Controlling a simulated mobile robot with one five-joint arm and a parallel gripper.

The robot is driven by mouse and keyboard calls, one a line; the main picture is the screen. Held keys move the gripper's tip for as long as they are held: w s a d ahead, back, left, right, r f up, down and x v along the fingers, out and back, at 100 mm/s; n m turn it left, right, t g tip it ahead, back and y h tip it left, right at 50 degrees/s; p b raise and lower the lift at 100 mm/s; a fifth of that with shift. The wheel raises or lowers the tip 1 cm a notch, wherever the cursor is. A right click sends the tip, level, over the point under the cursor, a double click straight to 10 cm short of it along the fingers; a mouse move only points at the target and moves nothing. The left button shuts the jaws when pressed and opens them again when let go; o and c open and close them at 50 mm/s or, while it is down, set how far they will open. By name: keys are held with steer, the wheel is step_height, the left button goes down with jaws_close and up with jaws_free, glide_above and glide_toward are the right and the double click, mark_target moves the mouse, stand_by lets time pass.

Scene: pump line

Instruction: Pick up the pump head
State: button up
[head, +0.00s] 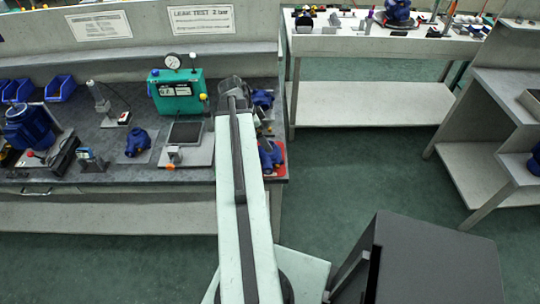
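Several blue pump parts are on the dark workbench (55,188); I cannot tell for sure which is the pump head. One small blue pump casting (137,142) sits on a grey plate left of my arm. A second blue part (263,99) is just right of my arm's far end, partly hidden. A third blue part (270,155) is on a red mat (281,170) at the bench's right end, partly covered by my arm. My gripper (232,86) is over the back right of the bench; its fingers are not clear.
A green leak tester (178,92) with a gauge stands left of my gripper. A grey fixture (185,134), a blue motor (29,127) and blue bins (59,88) are on the bench. A white table (380,46) stands behind; green floor (360,190) is clear at right.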

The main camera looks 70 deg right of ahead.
steer(key=b+x, duration=0.2)
steer(key=shift+f+b, duration=0.3)
steer(key=shift+f, duration=0.2)
steer(key=shift+r, duration=0.1)
steer(key=f+b, duration=0.2)
steer(key=d+f+b, duration=0.1)
steer(key=f+b, duration=0.1)
steer(key=shift+s+f, duration=0.1)
steer(key=shift+f, duration=0.2)
steer(key=shift+s+d+f+b, duration=0.1)
steer(key=shift+s+f+b, duration=0.1)
steer(key=shift+f+b, duration=0.25)
steer(key=shift+r, duration=0.3)
steer(key=c, duration=1.5)
step_height(320, 180, up, 10)
steer(key=p, duration=1)
